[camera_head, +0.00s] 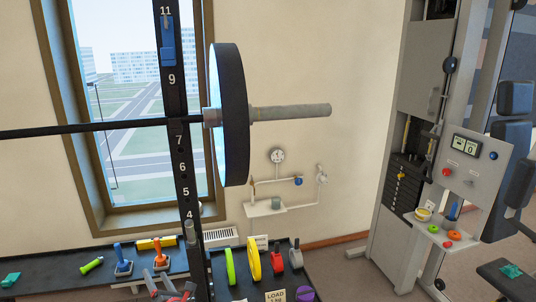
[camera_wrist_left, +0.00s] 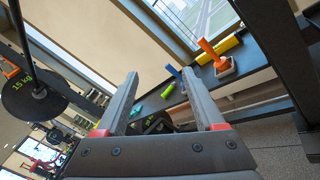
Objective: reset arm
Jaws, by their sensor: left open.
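My left gripper (camera_head: 168,285) shows at the bottom edge of the head view, grey with red parts, in front of the shelf with the handled tools. In the left wrist view its two long grey fingers (camera_wrist_left: 168,98) are spread apart. Nothing is held between them; the shelf and small objects show beyond the gap. Most of my left arm is outside the head view. My right gripper is in neither view.
A black shelf (camera_head: 60,274) holds a green cylinder (camera_head: 92,265), a blue-handled tool (camera_head: 121,254), an orange-handled tool (camera_head: 160,257) and a yellow bar (camera_head: 157,243). A rack upright (camera_head: 183,165) and a loaded barbell (camera_head: 233,115) stand nearby. A cable machine (camera_head: 410,150) is at right.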

